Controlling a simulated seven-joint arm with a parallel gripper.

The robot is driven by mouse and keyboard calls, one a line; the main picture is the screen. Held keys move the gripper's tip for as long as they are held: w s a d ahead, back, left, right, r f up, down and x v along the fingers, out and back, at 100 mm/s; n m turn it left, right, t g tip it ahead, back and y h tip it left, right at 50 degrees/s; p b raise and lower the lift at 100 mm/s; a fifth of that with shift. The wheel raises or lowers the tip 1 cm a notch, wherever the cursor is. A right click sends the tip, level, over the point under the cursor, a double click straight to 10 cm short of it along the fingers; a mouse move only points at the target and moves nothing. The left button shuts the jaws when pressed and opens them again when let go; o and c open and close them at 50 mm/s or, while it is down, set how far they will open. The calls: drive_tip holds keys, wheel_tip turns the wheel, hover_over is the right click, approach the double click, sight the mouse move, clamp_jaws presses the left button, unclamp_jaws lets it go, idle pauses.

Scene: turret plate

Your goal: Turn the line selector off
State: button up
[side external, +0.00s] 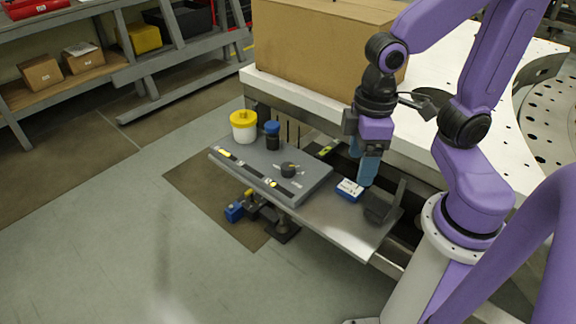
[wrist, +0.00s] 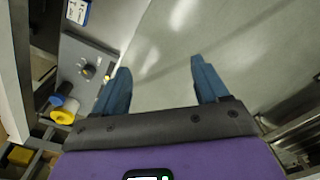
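The line selector looks to be the round black knob (side external: 290,170) on a sloped grey panel (side external: 250,166). In the wrist view the knob (wrist: 88,71) lies left of my fingers on the same panel (wrist: 100,52). Light marks sit around it, too small to read, and I cannot tell which setting it points to. My gripper (side external: 366,170) hangs fingers down, to the right of the knob and apart from it. In the wrist view my gripper (wrist: 160,66) has its two blue fingers wide apart with nothing between them.
A small white and blue box (side external: 349,189) stands near my fingers, with a black holder (side external: 385,206) to its right. A yellow-lidded white tub (side external: 243,127) and a blue-lidded dark jar (side external: 272,136) stand behind the panel. A large carton (side external: 320,45) rests on the white table.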

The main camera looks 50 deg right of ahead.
drive_tip(key=w+f+m, duration=0.2)
drive_tip(key=w+m, duration=0.5)
drive_tip(key=w, duration=0.2)
drive_tip(key=m, duration=1.9)
hover_over(288, 166)
wheel_tip(288, 166, down, 10)
drive_tip(key=r, duration=0.1)
wheel_tip(288, 166, down, 17)
drive_tip(key=shift+r, duration=0.1)
drive_tip(key=c, duration=1.1)
